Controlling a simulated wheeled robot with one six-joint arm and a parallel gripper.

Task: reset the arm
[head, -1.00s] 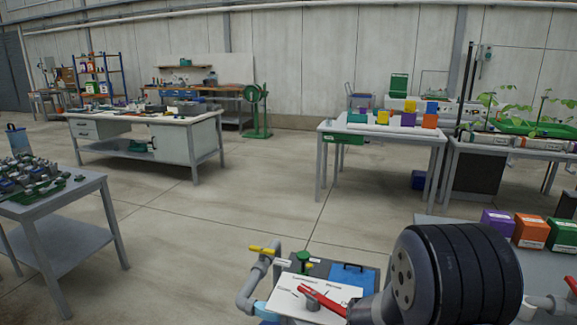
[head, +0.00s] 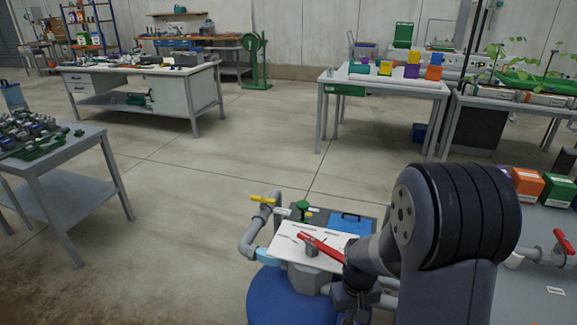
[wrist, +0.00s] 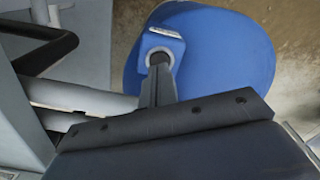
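My arm (head: 440,220) stands at the lower right of the head view. Its dark gripper (head: 352,298) is low in that view, just right of the white labelled panel and partly hidden by my own arm. The wrist view shows a narrow dark grey piece (wrist: 157,88) reaching past a bolted dark bar, toward a blue fitting (wrist: 162,50) with a round opening. Whether they touch is unclear. I cannot make out two separate fingertips or anything held. A blue drum (wrist: 245,50) lies beneath; it also shows in the head view (head: 270,300).
The white panel (head: 285,248) carries a red handle (head: 318,244). A yellow-handled valve (head: 262,199) and grey pipe stand left of it. A red-handled valve (head: 562,242) and boxes (head: 527,185) are at right. Open floor (head: 200,220) lies between here and the left table (head: 65,180).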

